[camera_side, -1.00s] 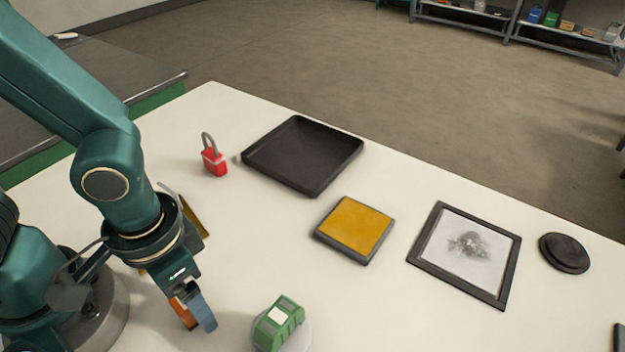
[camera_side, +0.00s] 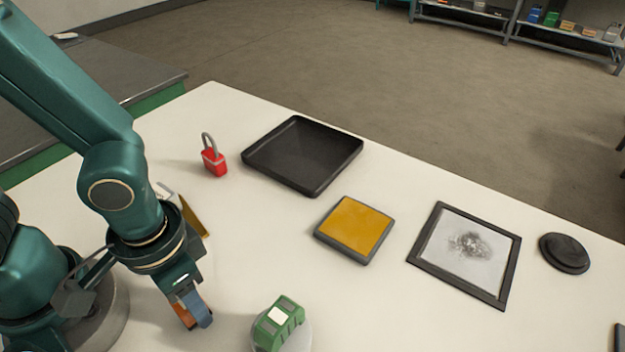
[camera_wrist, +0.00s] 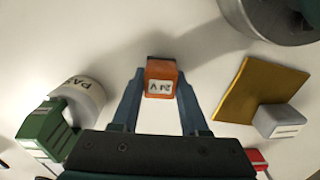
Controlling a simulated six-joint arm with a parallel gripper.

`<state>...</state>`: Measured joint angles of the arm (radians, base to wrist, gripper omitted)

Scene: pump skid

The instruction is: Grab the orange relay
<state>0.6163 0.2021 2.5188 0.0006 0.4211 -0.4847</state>
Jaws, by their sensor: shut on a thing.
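The orange relay (camera_wrist: 161,72) is a small orange block with a white label reading "24 V" in the wrist view. It sits between the two blue fingers of my gripper (camera_wrist: 160,92), which is shut on it. In the side view, my gripper (camera_side: 201,318) points down at the table's near left, and the relay (camera_side: 182,314) shows as an orange patch partly hidden by the blue finger. Whether the relay touches the table is hard to tell.
A green relay (camera_side: 279,320) stands on a round white base to the right of my gripper. A red padlock (camera_side: 214,160), a black tray (camera_side: 303,156), a yellow pad (camera_side: 354,229), a framed panel (camera_side: 464,252) and a black disc (camera_side: 564,252) lie farther off. Bare table lies between.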

